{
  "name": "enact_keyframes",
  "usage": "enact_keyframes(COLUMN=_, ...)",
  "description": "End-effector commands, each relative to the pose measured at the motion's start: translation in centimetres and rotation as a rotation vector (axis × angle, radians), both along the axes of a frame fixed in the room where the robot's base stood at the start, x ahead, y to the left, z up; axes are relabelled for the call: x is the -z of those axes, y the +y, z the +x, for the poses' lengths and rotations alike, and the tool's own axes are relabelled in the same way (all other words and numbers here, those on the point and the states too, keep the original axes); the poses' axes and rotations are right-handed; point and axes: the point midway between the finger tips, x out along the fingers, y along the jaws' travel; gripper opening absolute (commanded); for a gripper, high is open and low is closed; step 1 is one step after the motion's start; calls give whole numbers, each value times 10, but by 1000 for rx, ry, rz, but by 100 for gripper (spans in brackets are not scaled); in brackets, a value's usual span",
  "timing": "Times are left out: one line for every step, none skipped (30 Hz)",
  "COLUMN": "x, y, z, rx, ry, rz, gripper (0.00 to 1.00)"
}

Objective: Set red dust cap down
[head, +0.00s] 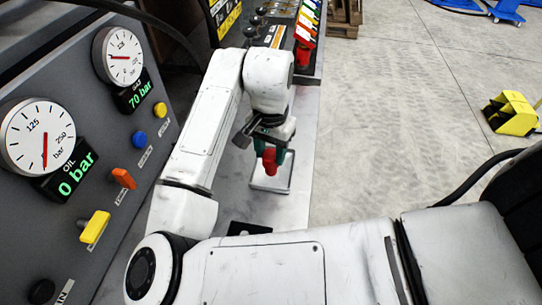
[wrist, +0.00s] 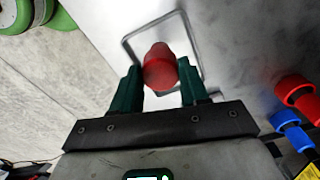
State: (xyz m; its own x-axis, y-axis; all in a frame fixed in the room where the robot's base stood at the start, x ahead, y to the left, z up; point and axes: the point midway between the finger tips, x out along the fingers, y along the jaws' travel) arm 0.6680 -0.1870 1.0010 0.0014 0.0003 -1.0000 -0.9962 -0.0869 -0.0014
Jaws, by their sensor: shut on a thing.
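The red dust cap (wrist: 159,68) is between the two green fingers of my gripper (wrist: 160,85) in the wrist view. In the head view the red dust cap (head: 270,160) hangs below my gripper (head: 271,153), over a rectangular outlined tray (head: 271,186) on the grey bench. The tray's thin rim (wrist: 128,42) shows behind the cap in the wrist view. My gripper is shut on the cap. I cannot tell whether the cap touches the tray.
A panel with an oil gauge (head: 38,136), a gas gauge (head: 118,56) and coloured knobs stands on the left. Red (wrist: 294,88) and blue (wrist: 287,119) fittings sit at the right in the wrist view. A yellow pedal (head: 511,113) stands on the floor. Open floor lies right of the bench.

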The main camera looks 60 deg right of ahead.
Motion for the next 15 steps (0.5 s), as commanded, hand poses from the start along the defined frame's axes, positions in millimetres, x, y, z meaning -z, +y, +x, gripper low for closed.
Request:
enact_keyframes(x=9, y=1, z=-1, rx=-1, ry=4, rz=1, gripper=14)
enact_keyframes(x=13, y=1, z=-1, rx=0, ry=4, rz=1, gripper=14)
enact_keyframes(x=19, y=1, z=-1, rx=0, ry=4, rz=1, gripper=14)
enact_keyframes(x=21, y=1, z=-1, rx=0, ry=3, rz=1, gripper=14)
enact_keyframes(x=23, y=0, z=-1, rx=1, ry=2, rz=0, gripper=14)
enact_keyframes(x=25, y=0, z=-1, rx=1, ry=2, rz=0, gripper=14)
enact_keyframes(x=25, y=0, z=-1, rx=2, ry=2, rz=0, gripper=14)
enact_keyframes(x=25, y=0, z=-1, rx=2, ry=2, rz=0, gripper=14)
enact_keyframes(x=25, y=0, z=-1, rx=2, ry=2, rz=0, gripper=14)
enact_keyframes(x=25, y=0, z=-1, rx=2, ry=2, rz=0, gripper=14)
enact_keyframes(x=25, y=0, z=-1, rx=2, ry=2, rz=0, gripper=14)
enact_keyframes(x=25, y=0, z=-1, rx=1, ry=2, rz=0, gripper=14)
enact_keyframes(x=25, y=0, z=-1, rx=1, ry=2, rz=0, gripper=14)
enact_keyframes(x=26, y=0, z=-1, rx=1, ry=2, rz=0, gripper=14)
enact_keyframes(x=27, y=0, z=-2, rx=1, ry=2, rz=-1, gripper=14)
